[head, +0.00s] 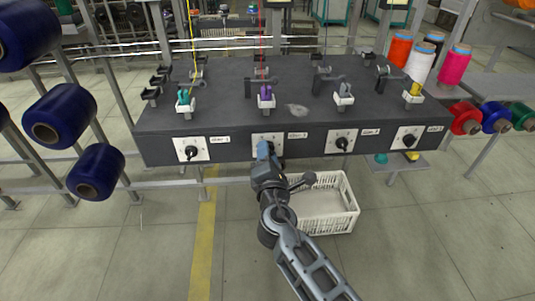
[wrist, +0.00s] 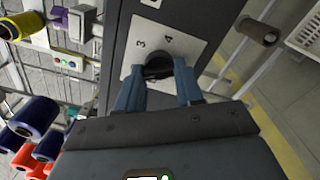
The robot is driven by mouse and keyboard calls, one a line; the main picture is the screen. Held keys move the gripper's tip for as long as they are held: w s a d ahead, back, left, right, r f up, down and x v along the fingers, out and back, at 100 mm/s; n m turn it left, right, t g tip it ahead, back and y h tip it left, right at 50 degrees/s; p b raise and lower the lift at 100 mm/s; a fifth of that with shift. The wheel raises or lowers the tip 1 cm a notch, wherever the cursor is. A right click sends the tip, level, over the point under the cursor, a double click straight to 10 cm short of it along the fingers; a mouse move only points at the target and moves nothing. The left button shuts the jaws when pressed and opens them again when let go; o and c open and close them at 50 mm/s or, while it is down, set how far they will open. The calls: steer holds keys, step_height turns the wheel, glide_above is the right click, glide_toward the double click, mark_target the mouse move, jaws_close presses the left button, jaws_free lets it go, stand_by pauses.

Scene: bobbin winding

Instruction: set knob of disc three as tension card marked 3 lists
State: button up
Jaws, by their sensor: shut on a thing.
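A dark box with four black knobs on white dial plates along its front stands in the head view. My gripper (head: 265,150) is at the second knob from the left and covers most of it; a strip of its white plate (head: 276,137) shows. In the wrist view my gripper (wrist: 160,80) has its two blue fingers on either side of the black knob (wrist: 158,65), shut on it. The figures 3 and 4 show on the dial plate (wrist: 180,43); the knob's pointer is hard to make out. The small labels beside the knobs are too small to read surely.
The other knobs are at the far left (head: 190,152), right of my gripper (head: 341,143) and far right (head: 409,140). A white crate (head: 345,222) stands on the floor below. Blue spools (head: 95,172) hang at left, colored cones (head: 455,65) at right.

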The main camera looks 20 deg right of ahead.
steer(key=shift+a+f, duration=0.1)
steer(key=o, duration=1)
steer(key=shift+o, duration=0.2)
steer(key=shift+s, duration=0.1)
steer(key=v, duration=0.7)
steer(key=shift+s, duration=0.3)
